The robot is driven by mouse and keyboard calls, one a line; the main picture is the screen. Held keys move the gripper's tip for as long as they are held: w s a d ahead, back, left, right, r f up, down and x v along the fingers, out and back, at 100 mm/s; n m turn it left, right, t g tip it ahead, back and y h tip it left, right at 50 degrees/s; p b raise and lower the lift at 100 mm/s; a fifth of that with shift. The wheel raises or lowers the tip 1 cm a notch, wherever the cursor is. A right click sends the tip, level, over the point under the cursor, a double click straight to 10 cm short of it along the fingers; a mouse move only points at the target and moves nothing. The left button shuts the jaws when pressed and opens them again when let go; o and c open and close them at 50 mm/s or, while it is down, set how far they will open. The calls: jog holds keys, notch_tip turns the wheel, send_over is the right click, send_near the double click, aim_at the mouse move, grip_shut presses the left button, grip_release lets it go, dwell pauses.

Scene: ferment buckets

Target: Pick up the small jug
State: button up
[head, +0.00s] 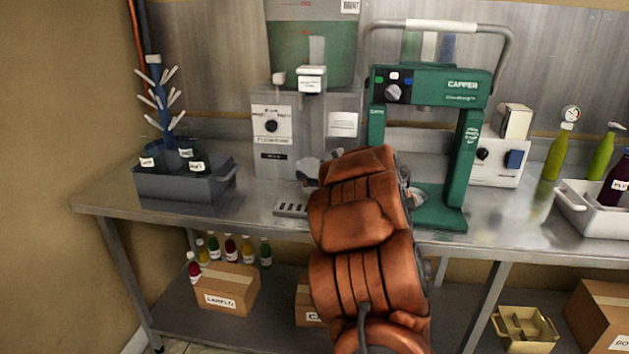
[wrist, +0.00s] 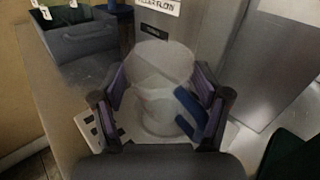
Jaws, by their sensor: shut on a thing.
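The small jug (wrist: 158,82) is pale and translucent, in front of the grey filling machine in the wrist view. A blue bar, perhaps its handle, shows at its right side. My gripper (wrist: 160,108) has one finger on each side of the jug and is shut on it. The jug looks upright; I cannot tell whether its base rests on the slotted drip tray (wrist: 88,128) or is just above it. In the head view my orange arm hides the jug and most of my gripper.
The filling machine (head: 273,138) stands close behind. The green capper (head: 467,150) is just right of my arm. A grey bin (head: 185,187) with a bottle tree is at left. Green bottles (head: 555,158) and a white tray (head: 585,215) are at right. Bare steel bench (head: 250,205) shows between.

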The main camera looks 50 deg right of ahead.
jog(key=shift+c, duration=0.8)
